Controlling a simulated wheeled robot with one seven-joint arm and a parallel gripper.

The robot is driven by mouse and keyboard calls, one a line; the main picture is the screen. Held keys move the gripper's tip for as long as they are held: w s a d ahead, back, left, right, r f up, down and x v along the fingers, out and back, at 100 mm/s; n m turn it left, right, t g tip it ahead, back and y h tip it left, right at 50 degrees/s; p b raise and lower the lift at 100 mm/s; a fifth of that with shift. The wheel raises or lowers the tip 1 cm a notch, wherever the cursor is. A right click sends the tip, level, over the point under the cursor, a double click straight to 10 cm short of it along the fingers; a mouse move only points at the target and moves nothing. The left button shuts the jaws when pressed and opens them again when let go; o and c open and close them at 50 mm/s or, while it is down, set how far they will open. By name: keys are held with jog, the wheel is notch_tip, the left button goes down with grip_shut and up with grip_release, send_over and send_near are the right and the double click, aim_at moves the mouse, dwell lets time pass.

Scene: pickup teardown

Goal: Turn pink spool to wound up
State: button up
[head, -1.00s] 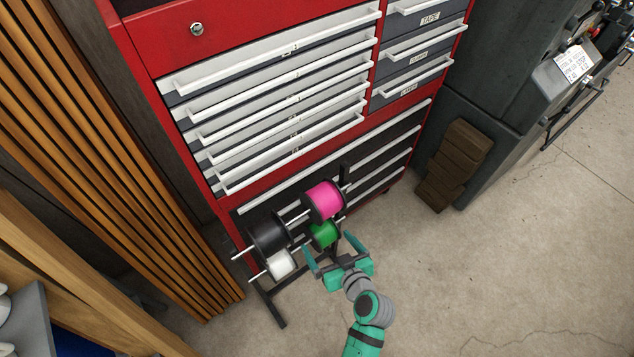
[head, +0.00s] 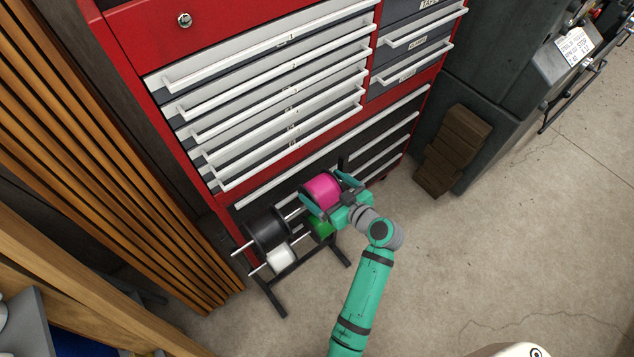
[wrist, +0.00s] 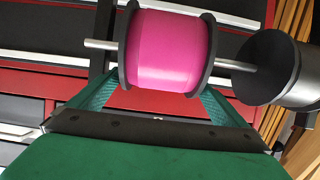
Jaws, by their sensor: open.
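The pink spool (head: 322,190) has black end flanges and sits on the upper metal rod of a floor rack. It also shows large in the wrist view (wrist: 168,50), in front of my gripper. My gripper (head: 328,191) is open, with one teal finger at each side of the pink spool. In the wrist view the fingers (wrist: 155,95) reach up toward the two flanges; I cannot tell whether they touch them.
A black spool (head: 265,230) shares the upper rod. A green spool (head: 320,227) and a white spool (head: 281,257) are on the lower rod. A red tool chest (head: 205,175) stands close behind the rack. Wood slats (head: 120,190) rise at left. The floor (head: 480,250) at right is clear.

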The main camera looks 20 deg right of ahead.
jog(key=shift+x, duration=0.9)
jog(key=shift+w+a+f, duration=0.15)
jog(key=shift+w+f, duration=0.1)
jog(key=shift+w, duration=0.15)
jog(key=c, duration=1)
jog(key=shift+c, duration=0.2)
jog(key=shift+s, duration=0.1)
jog(key=t, duration=0.2)
jog(key=s+t+y, duration=0.1)
jog(key=t, duration=0.1)
jog(key=s+t+y, duration=0.1)
jog(key=t, duration=0.1)
jog(key=shift+d, duration=0.4)
jog(key=t, duration=0.1)
jog(key=t+y, duration=0.1)
jog(key=t, duration=0.1)
jog(key=shift+s+d+f, duration=0.2)
jog(key=shift+s, duration=0.2)
jog(key=shift+s+d+f+t+y, duration=0.15)
jog(key=shift+s+t+y, duration=0.1)
jog(key=shift+t, duration=0.45)
jog(key=shift+s+a+f+t+y, duration=0.1)
jog(key=shift+s+f+t+y, duration=0.1)
jog(key=shift+t, duration=0.5)
jog(key=shift+s+d+f+t+y, duration=0.15)
jog(key=shift+s+t+y, duration=0.1)
jog(key=shift+t, duration=0.45)
